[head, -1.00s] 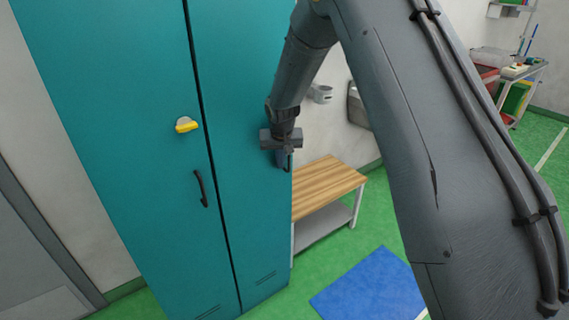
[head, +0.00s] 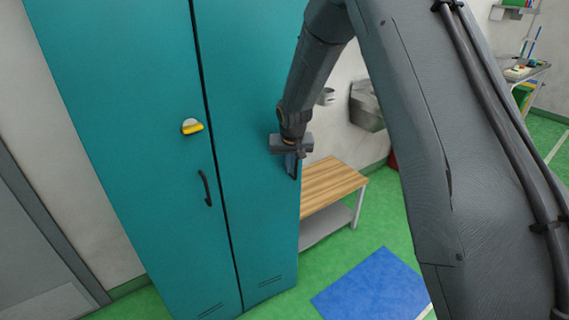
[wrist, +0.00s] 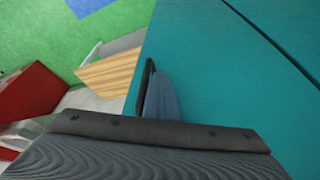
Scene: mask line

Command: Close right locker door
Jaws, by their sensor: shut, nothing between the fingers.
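The teal locker has a right door (head: 255,215) and a left door (head: 150,170). In the head view the right door looks about flush with the left one, with a narrow dark seam between them. My gripper (head: 293,165) is at the right door's outer right edge, about mid-height. In the wrist view my shut, empty fingers (wrist: 158,95) are against or very close to the teal door face (wrist: 220,90); I cannot tell whether they touch.
The left door bears a yellow latch (head: 192,127) and a black handle (head: 205,188). A wooden bench (head: 330,183) stands just right of the locker. A blue mat (head: 370,288) lies on the green floor. A metal basin (head: 366,105) is on the wall behind.

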